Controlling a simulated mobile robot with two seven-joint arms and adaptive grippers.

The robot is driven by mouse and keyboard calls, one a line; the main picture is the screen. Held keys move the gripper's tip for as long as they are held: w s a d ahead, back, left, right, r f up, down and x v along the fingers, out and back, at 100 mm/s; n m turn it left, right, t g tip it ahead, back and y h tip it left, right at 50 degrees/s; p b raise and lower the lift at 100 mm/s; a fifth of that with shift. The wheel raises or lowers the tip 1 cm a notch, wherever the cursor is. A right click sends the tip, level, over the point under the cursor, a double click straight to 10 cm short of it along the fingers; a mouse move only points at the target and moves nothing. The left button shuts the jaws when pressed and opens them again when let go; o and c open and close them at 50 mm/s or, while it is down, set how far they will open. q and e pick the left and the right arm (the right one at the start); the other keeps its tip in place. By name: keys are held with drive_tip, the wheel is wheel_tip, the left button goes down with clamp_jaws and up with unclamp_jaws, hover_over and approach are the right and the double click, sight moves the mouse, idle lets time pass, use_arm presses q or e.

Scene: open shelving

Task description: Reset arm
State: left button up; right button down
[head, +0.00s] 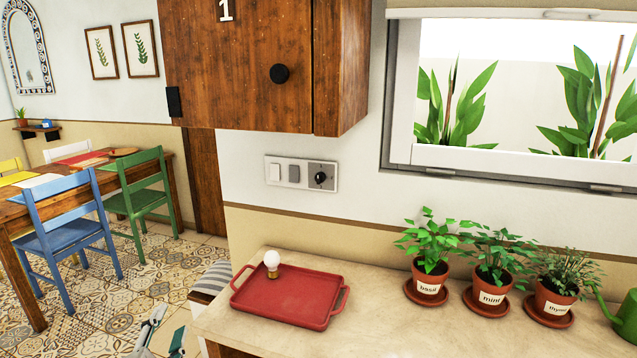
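My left gripper (166,326) shows at the bottom edge, left of the counter and over the tiled floor. Its two fingers stand apart, with nothing seen between them. The rest of that arm is cut off by the frame. My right gripper is not in view. A red tray (305,300) with two handles lies flat on the counter, to the right of my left gripper and apart from it. A white light bulb (272,260) with a brass base stands upright at the tray's back left corner.
The pale counter (390,329) has free room right of the tray. Potted basil (430,287), mint (491,298) and thyme (553,304) stand on saucers; a green watering can (627,318) is at the right edge. A wooden cabinet (240,75) hangs above. A striped seat (212,279) is beside the counter.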

use_arm(q)
drive_tip(key=s+a+f+n+g, duration=0.1)
drive_tip(key=s+a+f+g, duration=0.2)
drive_tip(key=s+f, duration=0.4)
drive_tip(key=s+a+f+n+g+y, duration=0.1)
drive_tip(key=s+a+f+g, duration=0.2)
drive_tip(key=s+f, duration=0.35)
drive_tip(key=s+a+f+n+g, duration=0.1)
drive_tip(key=s+a+f+g, duration=0.2)
drive_tip(key=s+f, duration=0.4)
drive_tip(key=w+d+f+n+t+h, duration=0.1)
drive_tip(key=d+f+h, duration=0.6)
drive_tip(key=d+f, duration=0.7)
drive_tip(key=shift+w+d+f+n+t, duration=0.3)
drive_tip(key=shift+d+n+t, duration=0.5)
drive_tip(key=shift+d+t, duration=0.4)
